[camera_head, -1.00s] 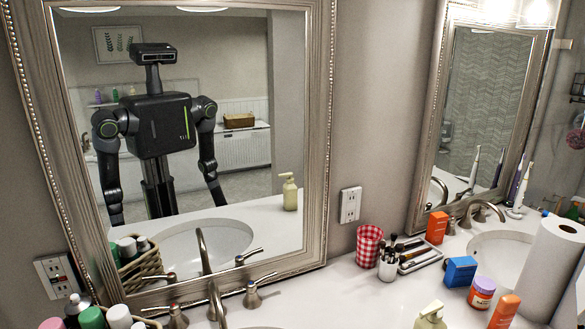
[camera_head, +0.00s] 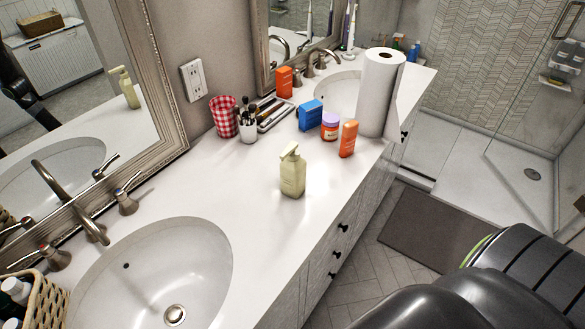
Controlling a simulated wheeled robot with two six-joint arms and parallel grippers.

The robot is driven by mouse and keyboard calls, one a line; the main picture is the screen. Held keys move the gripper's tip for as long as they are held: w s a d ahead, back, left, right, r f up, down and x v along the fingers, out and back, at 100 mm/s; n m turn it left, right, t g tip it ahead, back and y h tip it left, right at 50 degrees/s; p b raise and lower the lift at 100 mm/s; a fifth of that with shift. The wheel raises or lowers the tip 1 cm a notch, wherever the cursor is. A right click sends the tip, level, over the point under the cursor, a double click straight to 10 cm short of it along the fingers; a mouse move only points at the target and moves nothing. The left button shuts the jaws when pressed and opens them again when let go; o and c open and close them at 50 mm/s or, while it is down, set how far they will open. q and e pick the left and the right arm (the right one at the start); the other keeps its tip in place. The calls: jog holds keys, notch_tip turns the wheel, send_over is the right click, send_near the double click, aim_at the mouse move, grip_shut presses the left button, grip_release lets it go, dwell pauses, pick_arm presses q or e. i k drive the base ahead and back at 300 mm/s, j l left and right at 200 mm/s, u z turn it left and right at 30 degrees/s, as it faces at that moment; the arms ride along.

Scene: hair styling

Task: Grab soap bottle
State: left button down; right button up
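The soap bottle (camera_head: 292,174) is pale yellow-green with a pump top. It stands upright on the white counter, right of the near sink and close to the counter's front edge. Nothing touches it. Its reflection shows in the mirror at the upper left. Neither of my grippers is in view. Dark parts of my own arm fill the lower right corner, beyond the counter edge.
The near sink (camera_head: 150,270) and faucet (camera_head: 70,200) lie left of the bottle. Bare counter surrounds the bottle.

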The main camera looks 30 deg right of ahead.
aim_at(294, 169)
jog(key=l+u, duration=1)
jog(key=i+j, duration=0.05)
jog(key=j, duration=0.05)
